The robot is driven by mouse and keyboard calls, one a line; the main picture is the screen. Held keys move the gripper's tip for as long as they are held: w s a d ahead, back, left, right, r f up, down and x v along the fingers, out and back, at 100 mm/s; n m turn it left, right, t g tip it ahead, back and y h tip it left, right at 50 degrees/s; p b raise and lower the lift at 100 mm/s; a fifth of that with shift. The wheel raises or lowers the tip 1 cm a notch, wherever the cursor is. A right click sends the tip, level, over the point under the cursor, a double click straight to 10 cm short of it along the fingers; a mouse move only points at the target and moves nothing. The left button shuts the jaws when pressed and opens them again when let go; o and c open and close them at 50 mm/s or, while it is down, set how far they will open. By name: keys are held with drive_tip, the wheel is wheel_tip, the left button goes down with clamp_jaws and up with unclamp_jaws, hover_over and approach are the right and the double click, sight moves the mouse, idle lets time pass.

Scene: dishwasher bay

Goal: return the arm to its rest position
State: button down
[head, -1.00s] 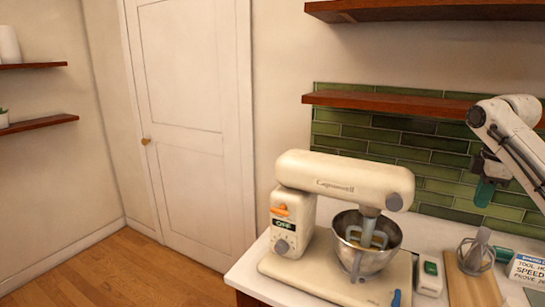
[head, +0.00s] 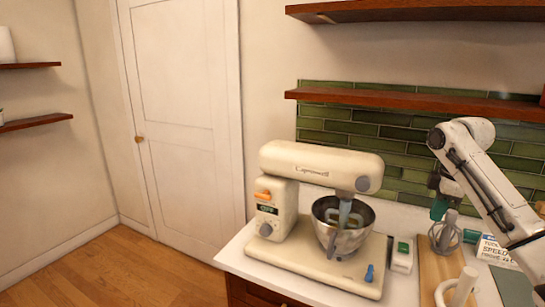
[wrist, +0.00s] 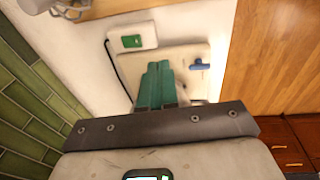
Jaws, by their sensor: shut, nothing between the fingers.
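My gripper (head: 440,205) is at the right of the head view, at the end of my raised, bent white arm. It hangs above the back of the counter, to the right of the stand mixer (head: 318,168). In the wrist view its two green fingers (wrist: 157,87) lie together, shut, with nothing between them. The gripper looks apart from the things below it, though in the head view it overlaps the top of the whisk (head: 447,236).
The cream mixer holds a steel bowl (head: 325,238). A small box with a green button (head: 402,256), a wooden board (head: 432,268) and a lettered sign (head: 496,252) share the white counter. A wooden shelf (head: 400,99) runs along the green tiles above. Open floor (head: 110,275) lies left.

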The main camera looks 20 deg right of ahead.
drive_tip(key=shift+m+t+y, duration=0.3)
drive_tip(key=shift+t+y, duration=0.2)
drive_tip(key=shift+y, duration=0.4)
drive_tip(key=w+a+f, duration=0.1)
drive_tip(key=a+f, duration=0.3)
drive_tip(key=a, duration=0.1)
drive_tip(key=w+a+f+b, duration=0.1)
drive_tip(key=a+f, duration=0.4)
drive_tip(key=a, duration=0.1)
drive_tip(key=w+a+f+b, duration=0.1)
drive_tip(key=w+a+f, duration=0.1)
drive_tip(key=a+f, duration=0.3)
drive_tip(key=shift+a+f, duration=0.2)
drive_tip(key=shift+a, duration=0.05)
drive_tip(key=s+a+f+m+y+b, duration=0.1)
drive_tip(key=s+a+f+m+b, duration=0.1)
drive_tip(key=s+a+f, duration=0.5)
drive_tip(key=s+a+f+m+b, duration=0.2)
drive_tip(key=s+a+f, duration=0.1)
drive_tip(key=a+f, duration=0.8)
drive_tip(key=s+f+m+h+b, duration=0.1)
drive_tip(key=s+f, duration=0.3)
drive_tip(key=s, duration=0.8)
drive_tip(key=s+f+m+g+h+b, duration=0.1)
drive_tip(key=s+f+m+b, duration=0.1)
drive_tip(key=s, duration=1.1)
wheel_tip(320, 180, down, 2)
drive_tip(key=shift+f+m+g+h, duration=0.1)
drive_tip(key=shift+m+g+h, duration=0.2)
drive_tip(key=shift+m, duration=0.3)
